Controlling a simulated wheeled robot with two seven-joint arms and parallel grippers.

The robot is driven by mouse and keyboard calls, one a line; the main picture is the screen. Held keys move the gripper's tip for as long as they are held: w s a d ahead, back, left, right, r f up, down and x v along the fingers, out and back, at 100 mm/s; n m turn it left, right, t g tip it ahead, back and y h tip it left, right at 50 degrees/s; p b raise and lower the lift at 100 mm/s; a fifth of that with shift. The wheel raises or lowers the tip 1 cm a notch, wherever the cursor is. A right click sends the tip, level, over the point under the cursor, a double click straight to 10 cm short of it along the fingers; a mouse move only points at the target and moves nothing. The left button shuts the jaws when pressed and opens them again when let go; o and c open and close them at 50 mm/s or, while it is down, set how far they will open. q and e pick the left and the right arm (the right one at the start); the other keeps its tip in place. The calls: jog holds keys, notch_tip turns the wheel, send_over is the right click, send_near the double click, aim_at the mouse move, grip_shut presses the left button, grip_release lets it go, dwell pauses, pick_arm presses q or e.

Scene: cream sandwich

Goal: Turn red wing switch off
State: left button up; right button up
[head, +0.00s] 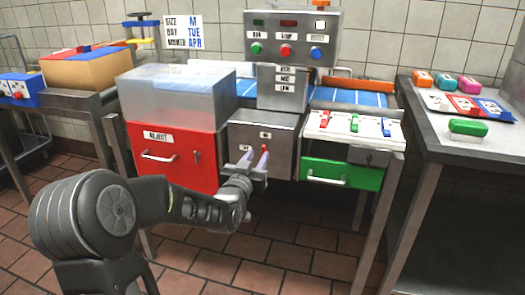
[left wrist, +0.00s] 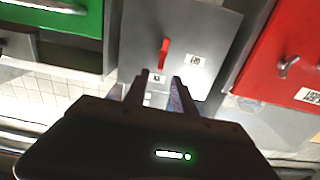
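The red wing switch (left wrist: 165,53) is a slim red lever on the front of a grey metal box (head: 240,138). In the left wrist view it stands nearly upright in the picture, with small labels beside and below it. In the head view only a small red bit of the switch (head: 265,148) shows behind my fingers. My left gripper (head: 255,159) is in front of the box, with its two fingers apart and nothing between them. In the left wrist view its fingertips (left wrist: 160,78) are just below the switch; contact cannot be told. My right gripper is not in view.
A button panel (head: 290,38) stands above. Tables flank both sides.

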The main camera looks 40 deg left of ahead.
aim_at(263, 148)
pick_arm(q)
jog(key=x, duration=0.5)
jog(key=shift+w+a, duration=0.1)
jog(key=shift+w, duration=0.15)
grip_shut()
dwell(0.4)
